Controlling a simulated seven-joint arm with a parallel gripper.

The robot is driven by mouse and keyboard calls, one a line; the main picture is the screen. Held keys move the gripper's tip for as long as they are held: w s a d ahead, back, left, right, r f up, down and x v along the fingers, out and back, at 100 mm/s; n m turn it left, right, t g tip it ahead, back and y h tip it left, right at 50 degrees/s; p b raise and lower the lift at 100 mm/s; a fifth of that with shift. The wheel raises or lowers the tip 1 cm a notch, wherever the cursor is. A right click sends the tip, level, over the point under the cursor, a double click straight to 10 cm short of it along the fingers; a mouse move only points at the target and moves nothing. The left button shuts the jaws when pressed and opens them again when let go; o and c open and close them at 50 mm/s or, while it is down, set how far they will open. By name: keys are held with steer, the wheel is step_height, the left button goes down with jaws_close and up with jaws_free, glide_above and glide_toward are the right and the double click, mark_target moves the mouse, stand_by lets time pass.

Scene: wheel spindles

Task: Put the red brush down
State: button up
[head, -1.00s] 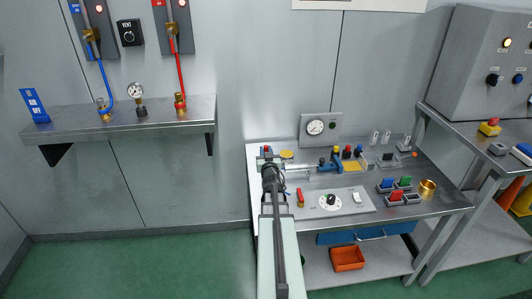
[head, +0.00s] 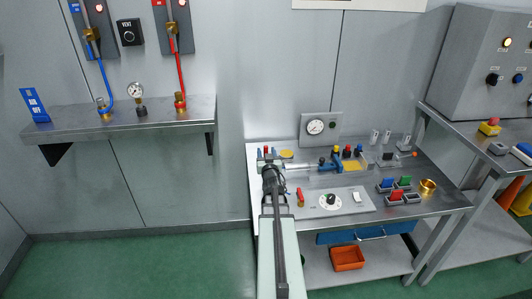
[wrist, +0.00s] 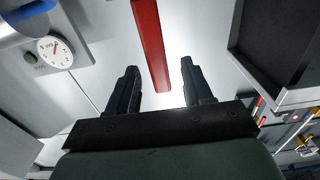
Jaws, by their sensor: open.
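A long red bar, which looks like the red brush (wrist: 150,45), shows in the wrist view, extending from the top edge to a blunt end between the fingers. My gripper (wrist: 160,75) is open, with a clear gap on both sides of the bar. I cannot tell how far beyond the fingertips it lies. In the head view my gripper (head: 268,162) is over the left end of the workbench, and my arm hides what is under it. Small coloured items, one of them red, show just behind it; I cannot tell whether the red one is the brush.
The workbench (head: 440,203) holds a blue clamp (head: 337,160), a panel with a dial (head: 330,201), red, blue and green blocks, and a brass cup (head: 427,187). A gauge box (head: 318,128) stands at the back. In the wrist view a dark tray (wrist: 262,50) is at upper right.

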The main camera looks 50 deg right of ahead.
steer(key=v, duration=0.6)
steer(key=shift+s+a, duration=0.1)
